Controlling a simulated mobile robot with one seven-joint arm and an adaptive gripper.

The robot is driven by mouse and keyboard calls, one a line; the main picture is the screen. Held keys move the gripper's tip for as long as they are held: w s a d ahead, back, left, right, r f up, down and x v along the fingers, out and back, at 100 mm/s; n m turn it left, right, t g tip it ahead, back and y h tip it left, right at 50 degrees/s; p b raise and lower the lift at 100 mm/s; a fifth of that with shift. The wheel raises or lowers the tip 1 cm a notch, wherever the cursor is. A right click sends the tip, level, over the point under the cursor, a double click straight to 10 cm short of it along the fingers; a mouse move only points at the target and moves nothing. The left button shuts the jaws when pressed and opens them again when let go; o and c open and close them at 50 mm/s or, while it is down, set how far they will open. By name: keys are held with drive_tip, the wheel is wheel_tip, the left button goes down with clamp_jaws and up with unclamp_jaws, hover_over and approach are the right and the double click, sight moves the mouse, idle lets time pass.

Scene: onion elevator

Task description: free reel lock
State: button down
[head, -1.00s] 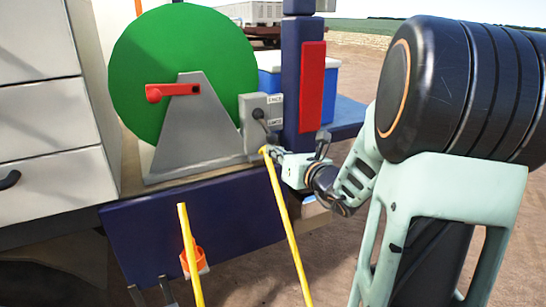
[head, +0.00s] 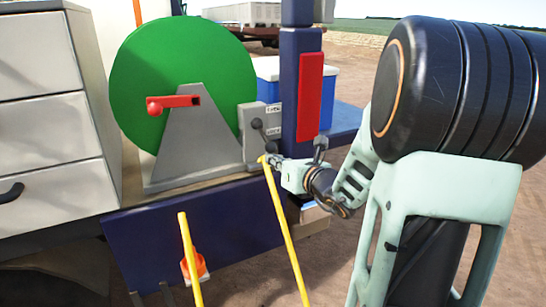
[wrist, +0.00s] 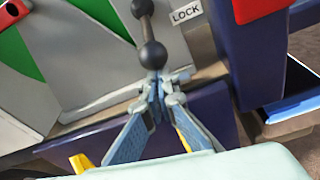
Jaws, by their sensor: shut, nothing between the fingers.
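The green reel (head: 200,62) with a red crank (head: 172,103) stands on a grey stand (head: 185,150) on the blue-edged deck. A dark lever (head: 262,132) on the box slants downward, ending in a dark ball knob (wrist: 152,54). My gripper (head: 264,158) is at the box's lower edge. In the wrist view my gripper (wrist: 158,80) is shut and empty, its tips just below the knob; I cannot tell whether they touch it.
A blue post (head: 300,90) with a red panel (head: 311,95) stands right of the box. A blue-and-white cooler (head: 268,78) is behind it. White drawers (head: 50,105) stand at left. Yellow poles (head: 284,232) rise in front of the deck, one near my gripper.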

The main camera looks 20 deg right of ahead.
drive_tip(key=shift+s+r+g+p, duration=0.1)
drive_tip(key=shift+r+g+p, duration=0.3)
drive_tip(key=shift+p, duration=0.6)
drive_tip(key=shift+s+r+g+p, duration=0.15)
drive_tip(key=shift+r+p, duration=0.4)
drive_tip(key=shift+p, duration=0.4)
drive_tip(key=shift+s+r+g+p, duration=0.15)
drive_tip(key=shift+r+p, duration=0.35)
drive_tip(key=shift+p, duration=0.5)
drive_tip(key=r+g+p, duration=0.1)
drive_tip(key=p, duration=0.2)
drive_tip(key=shift+s, duration=0.1)
drive_tip(key=r+g+p, duration=0.2)
drive_tip(key=p, duration=0.6)
drive_tip(key=shift+s+r, duration=0.1)
drive_tip(key=shift+s, duration=0.1)
wheel_tip(320, 180, up, 4)
drive_tip(key=g+p, duration=0.2)
drive_tip(key=p, duration=0.8)
hover_over(271, 148)
drive_tip(key=s, duration=0.2)
drive_tip(key=shift+w+d+r, duration=0.2)
drive_tip(key=shift+w, duration=0.05)
